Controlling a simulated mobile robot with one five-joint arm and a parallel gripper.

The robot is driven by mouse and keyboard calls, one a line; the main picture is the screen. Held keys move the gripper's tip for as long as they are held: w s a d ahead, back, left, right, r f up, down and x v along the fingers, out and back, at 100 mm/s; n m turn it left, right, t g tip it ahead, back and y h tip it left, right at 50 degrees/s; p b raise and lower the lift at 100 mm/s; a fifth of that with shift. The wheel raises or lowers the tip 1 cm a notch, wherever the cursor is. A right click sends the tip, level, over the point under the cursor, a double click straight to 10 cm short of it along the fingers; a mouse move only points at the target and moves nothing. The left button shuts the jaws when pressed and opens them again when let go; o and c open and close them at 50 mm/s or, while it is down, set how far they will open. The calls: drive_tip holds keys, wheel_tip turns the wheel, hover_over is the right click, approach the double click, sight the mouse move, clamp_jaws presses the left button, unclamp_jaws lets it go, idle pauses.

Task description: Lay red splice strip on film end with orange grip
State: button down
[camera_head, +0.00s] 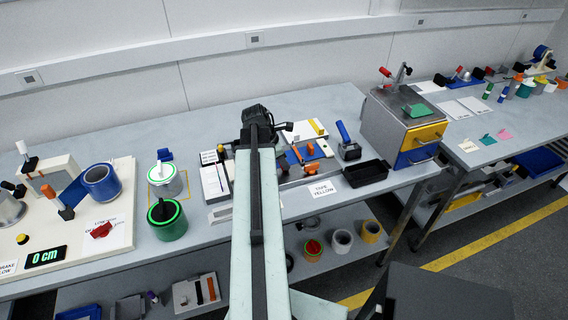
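A small red piece (102,230), possibly the red splice strip, lies on a white printed sheet at the left of the bench. Behind it, blue film (72,194) runs from a blue roll (102,182) to an orange grip (55,202) beside the cream machine. More orange pieces (297,154) show at a blue plate (305,152) in the middle of the bench. My arm reaches up the middle of the view. My dark gripper (272,127) is at its far end, over the back of the bench. Its fingers are too small and dark to read, and my arm hides the bench beneath it.
A display (44,257) reading "0 cm" is at the front left. Green-rimmed cans (167,220) stand right of the sheet. A black tray (366,172) and a grey cabinet (398,118) stand at the right.

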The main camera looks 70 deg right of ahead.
drive_tip(key=c, duration=1.6)
unclamp_jaws()
drive_tip(key=p+v, duration=0.7)
drive_tip(key=shift+w+a+r, duration=0.1)
drive_tip(key=shift+w+r, duration=0.05)
drive_tip(key=shift+r, duration=0.2)
